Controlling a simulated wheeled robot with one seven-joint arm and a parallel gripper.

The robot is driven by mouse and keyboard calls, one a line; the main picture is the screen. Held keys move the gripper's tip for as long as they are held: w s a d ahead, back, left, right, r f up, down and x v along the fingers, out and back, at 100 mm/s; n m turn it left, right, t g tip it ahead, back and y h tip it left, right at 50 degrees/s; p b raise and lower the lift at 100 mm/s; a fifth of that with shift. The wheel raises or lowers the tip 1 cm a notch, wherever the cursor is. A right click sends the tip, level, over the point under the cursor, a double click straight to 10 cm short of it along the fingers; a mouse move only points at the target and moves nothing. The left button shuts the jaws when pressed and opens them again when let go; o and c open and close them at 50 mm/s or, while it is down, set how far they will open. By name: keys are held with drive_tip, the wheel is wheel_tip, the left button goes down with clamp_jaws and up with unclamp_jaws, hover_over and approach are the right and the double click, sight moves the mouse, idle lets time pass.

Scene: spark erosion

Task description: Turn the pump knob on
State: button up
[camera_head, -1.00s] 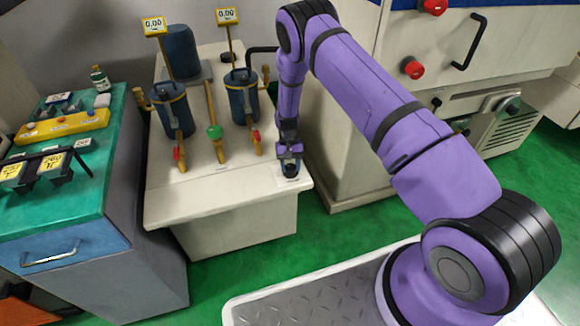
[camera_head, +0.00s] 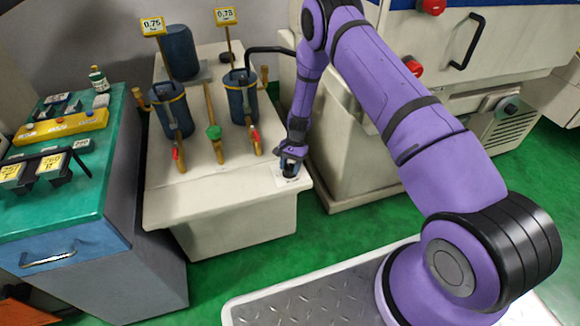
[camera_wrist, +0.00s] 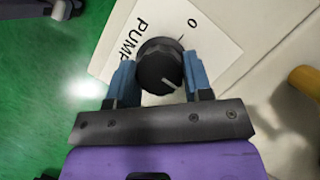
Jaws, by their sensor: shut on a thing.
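The pump knob (camera_wrist: 158,66) is a round black knob with a white pointer line, on a white label plate (camera_wrist: 205,42) reading "PUMP" and "0". In the wrist view the line slants toward the lower right, away from the "0" at the upper right. My gripper (camera_wrist: 159,62) has its blue fingers on either side of the knob, shut on it. In the head view my gripper (camera_head: 290,163) is at the front right corner of the cream bench, over the label plate (camera_head: 292,181); it largely hides the knob there.
The cream bench (camera_head: 215,195) carries two blue filter canisters (camera_head: 243,98), a green-handled valve (camera_head: 214,132) and red-handled taps. The two yellow gauges (camera_head: 153,26) read about 0.75 and 0.73. A green-topped cabinet (camera_head: 75,205) stands left; a cream machine (camera_head: 350,150) stands right.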

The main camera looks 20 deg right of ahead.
idle(0.4)
drive_tip(key=o, duration=0.9)
drive_tip(key=v, duration=1)
drive_tip(key=shift+w+d+r, duration=0.1)
drive_tip(key=shift+r, duration=0.3)
